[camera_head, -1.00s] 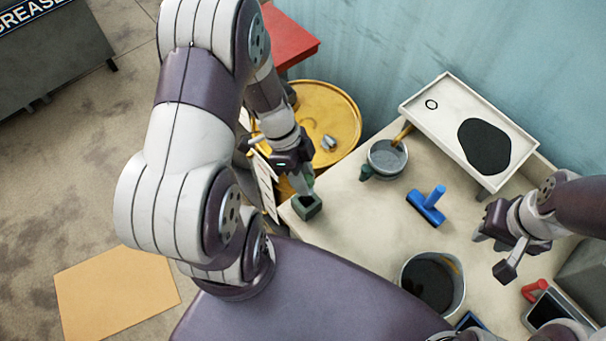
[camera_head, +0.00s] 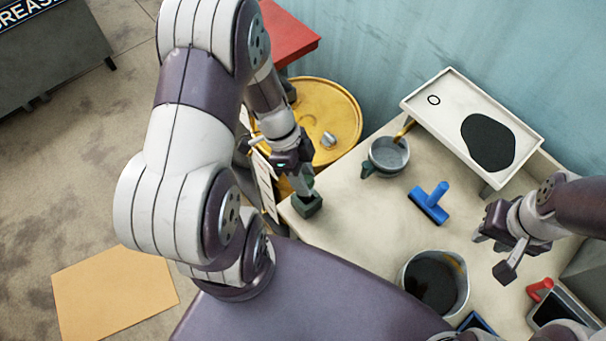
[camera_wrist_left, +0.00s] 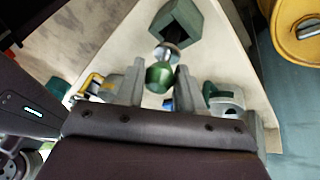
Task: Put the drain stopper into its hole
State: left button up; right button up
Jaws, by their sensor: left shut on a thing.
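The drain stopper (camera_wrist_left: 160,76), a green knob with a silver metal end, sits between the fingers of my left gripper (camera_wrist_left: 160,88) in the left wrist view. In the head view my left gripper (camera_head: 302,190) is low over a green square block (camera_head: 308,207), and the fingers mostly hide the stopper. The block (camera_wrist_left: 190,18) shows a dark square opening just beyond the silver end. I cannot tell whether they touch. A small dark ring (camera_head: 434,100), perhaps the hole, is on the white tray (camera_head: 452,76). My right gripper (camera_head: 495,253) is open and empty.
A grey pot (camera_head: 389,152), a blue T-shaped tool (camera_head: 430,203) and a bucket of dark liquid (camera_head: 435,283) stand on the bench. A dark patch (camera_head: 488,142) covers part of the tray. A yellow drum (camera_head: 345,105) stands beyond the bench's left edge.

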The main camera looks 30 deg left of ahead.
pick_arm(q)
jog(key=shift+f+b, duration=1.85)
jog(key=shift+b, duration=0.05)
jog(key=o, duration=1.2)
jog(key=shift+r, duration=0.1)
jog(key=p+v, duration=0.3)
jog(key=v, duration=0.9)
jog(key=shift+a+r, duration=0.2)
jog(key=shift+r, duration=0.05)
